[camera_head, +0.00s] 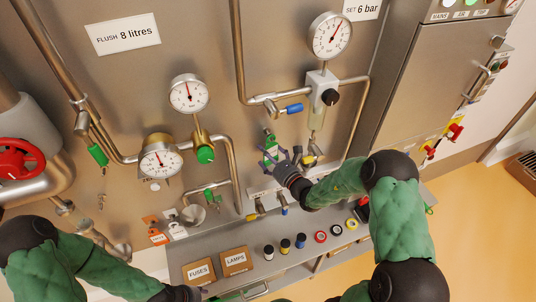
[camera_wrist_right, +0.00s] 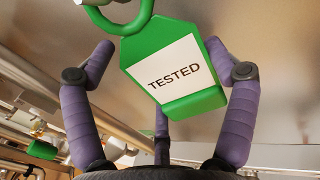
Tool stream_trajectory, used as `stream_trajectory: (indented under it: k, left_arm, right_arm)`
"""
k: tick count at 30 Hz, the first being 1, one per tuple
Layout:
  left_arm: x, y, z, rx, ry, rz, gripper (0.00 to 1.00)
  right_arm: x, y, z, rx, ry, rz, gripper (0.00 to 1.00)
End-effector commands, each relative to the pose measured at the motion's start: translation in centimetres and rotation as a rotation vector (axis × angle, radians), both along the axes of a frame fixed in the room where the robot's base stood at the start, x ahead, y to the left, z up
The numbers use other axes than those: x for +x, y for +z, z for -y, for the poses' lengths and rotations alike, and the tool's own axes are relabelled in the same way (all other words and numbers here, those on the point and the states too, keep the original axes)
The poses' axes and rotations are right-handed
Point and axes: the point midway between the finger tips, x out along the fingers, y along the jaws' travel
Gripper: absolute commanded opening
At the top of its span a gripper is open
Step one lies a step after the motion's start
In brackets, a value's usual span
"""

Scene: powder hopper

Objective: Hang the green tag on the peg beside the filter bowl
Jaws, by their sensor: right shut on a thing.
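The green tag (camera_wrist_right: 168,70), with a white label reading TESTED and a green ring at its top, is held among the purple fingers of my right gripper (camera_wrist_right: 160,75). In the head view the tag (camera_head: 270,150) is upright in front of the steel panel, with my right gripper (camera_head: 279,160) shut on it from below right. The filter bowl seems to be the clear part (camera_head: 317,117) under the white unit with the black knob, up and right of the tag. I cannot make out the peg. My left gripper (camera_head: 185,293) is low at the bottom edge, its fingers too small to read.
Pipes, gauges (camera_head: 331,36) and a blue-handled valve (camera_head: 291,109) stand out from the panel around the tag. An orange tag (camera_head: 153,228) is at lower left. A shelf below holds a FUSES box (camera_head: 199,271), a LAMPS box (camera_head: 235,261) and several small rolls.

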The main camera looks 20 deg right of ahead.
Motion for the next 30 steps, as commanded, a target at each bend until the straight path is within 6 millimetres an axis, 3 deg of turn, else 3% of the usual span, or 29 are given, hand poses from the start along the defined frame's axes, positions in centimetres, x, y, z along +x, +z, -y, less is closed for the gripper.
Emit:
stream_trajectory:
  k: [5,6,7,20,26,30]
  left_arm:
    - [0.0,0.0,0.0,0.0,0.0,0.0,0.4]
    - [0.0,0.0,0.0,0.0,0.0,0.0,0.4]
    - [0.0,0.0,0.0,0.0,0.0,0.0,0.4]
    - [0.0,0.0,0.0,0.0,0.0,0.0,0.4]
    - [0.0,0.0,0.0,0.0,0.0,0.0,0.4]
    - [0.0,0.0,0.0,0.0,0.0,0.0,0.4]
  right_arm:
    - [0.0,0.0,0.0,0.0,0.0,0.0,0.56]
    - [0.0,0.0,0.0,0.0,0.0,0.0,0.91]
    - [0.0,0.0,0.0,0.0,0.0,0.0,1.0]
    - [-0.2,0.0,0.1,0.0,0.0,-0.001,1.0]
    - [-2.5,-0.1,0.7,0.001,-0.003,-0.002,1.0]
    - [-5.3,-0.1,1.3,0.001,-0.005,-0.002,1.0]
